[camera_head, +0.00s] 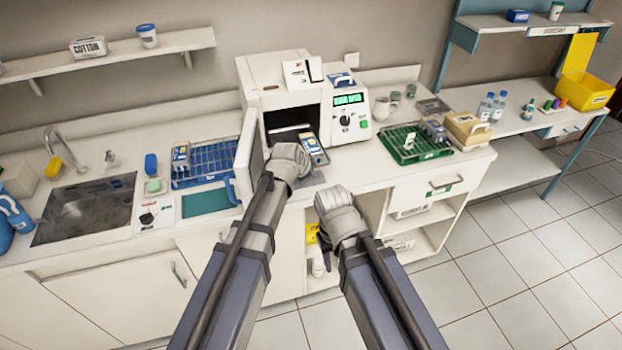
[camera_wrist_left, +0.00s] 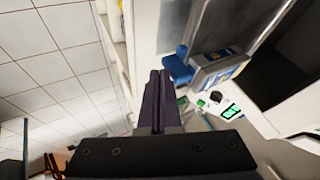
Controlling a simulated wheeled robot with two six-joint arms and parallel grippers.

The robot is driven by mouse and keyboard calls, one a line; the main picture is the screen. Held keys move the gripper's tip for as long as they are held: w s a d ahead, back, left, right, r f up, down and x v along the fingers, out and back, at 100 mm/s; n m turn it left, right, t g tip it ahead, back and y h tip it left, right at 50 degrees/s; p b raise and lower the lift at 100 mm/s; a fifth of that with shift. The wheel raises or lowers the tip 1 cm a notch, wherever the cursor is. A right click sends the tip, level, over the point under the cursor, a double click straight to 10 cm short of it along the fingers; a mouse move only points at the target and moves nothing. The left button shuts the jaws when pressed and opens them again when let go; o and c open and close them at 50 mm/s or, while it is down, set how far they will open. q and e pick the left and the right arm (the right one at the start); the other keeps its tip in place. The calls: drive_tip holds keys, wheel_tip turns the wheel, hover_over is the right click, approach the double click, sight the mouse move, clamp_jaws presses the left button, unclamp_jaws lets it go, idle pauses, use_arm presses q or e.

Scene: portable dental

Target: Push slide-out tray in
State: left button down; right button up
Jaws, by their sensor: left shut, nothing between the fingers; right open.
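The white steriliser (camera_head: 350,104) stands on the counter with a green-lit display and its door (camera_head: 246,150) swung open to the left. The slide-out tray (camera_head: 290,130) shows at the dark chamber opening, partly hidden by my left arm. A blue-grey cassette (camera_head: 314,150) is at its front right; it also shows in the left wrist view (camera_wrist_left: 215,72). My left gripper (camera_head: 292,160) is in front of the opening, next to the cassette; its shut, empty fingers (camera_wrist_left: 158,100) show in the wrist view. Contact with the tray cannot be told. My right gripper (camera_head: 338,208) is open, lower, by the counter's front edge.
A blue rack (camera_head: 205,165) and sink (camera_head: 85,210) lie left of the open door. A green tray (camera_head: 412,146) and a tan box (camera_head: 466,130) stand to the right. The open door is close beside my left arm. Open shelves lie below the counter.

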use_arm(q)
drive_tip(key=w+a, duration=0.1)
drive_tip(key=w, duration=0.4)
drive_tip(key=w+a, duration=0.1)
drive_tip(key=w, duration=0.2)
drive_tip(key=shift+w+a, duration=0.25)
drive_tip(key=shift+a, duration=0.1)
drive_tip(key=shift+s, duration=0.15)
